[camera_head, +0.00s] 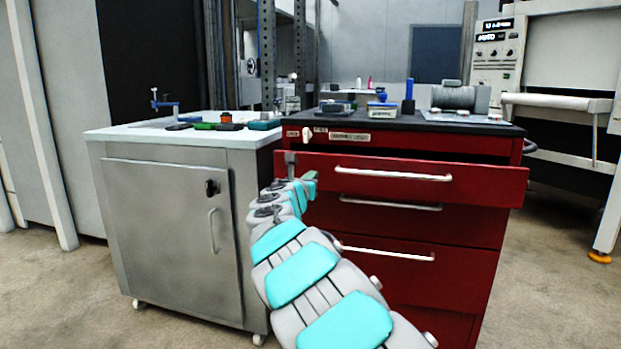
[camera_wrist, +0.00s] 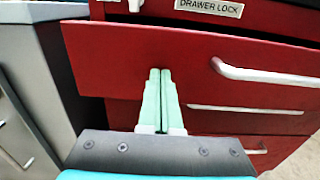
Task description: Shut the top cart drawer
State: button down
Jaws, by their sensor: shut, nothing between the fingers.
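The red cart's top drawer (camera_head: 480,185) is pulled out, with a dark gap showing between its front and the cart body. Its pale bar handle (camera_head: 393,174) runs across the front. In the wrist view the drawer front (camera_wrist: 120,55) fills the middle, with the handle (camera_wrist: 265,75) to the right. My gripper (camera_head: 314,176) is at the left end of the drawer front. In the wrist view its green fingers (camera_wrist: 160,72) are together and empty, pointing at the drawer front left of the handle. Whether the tips touch it I cannot tell.
The lower drawers (camera_head: 400,225) look closed. A "drawer lock" label (camera_wrist: 209,7) sits above the top drawer. A grey cabinet (camera_head: 170,230) stands close on the left. Tools and a motor (camera_head: 455,98) lie on the cart top. Open floor (camera_head: 555,280) lies to the right.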

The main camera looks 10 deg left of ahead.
jog(key=w+p, duration=0.6)
jog(key=w, duration=0.1)
jog(key=shift+w+d+r+p, duration=0.1)
jog(key=shift+d+p, duration=0.15)
jog(key=shift+p, duration=0.15)
jog(key=shift+w+p, duration=0.45)
jog(key=shift+w, duration=0.05)
jog(key=shift+d+r, duration=0.1)
jog(key=shift+r, duration=0.15)
jog(key=shift+s, duration=0.1)
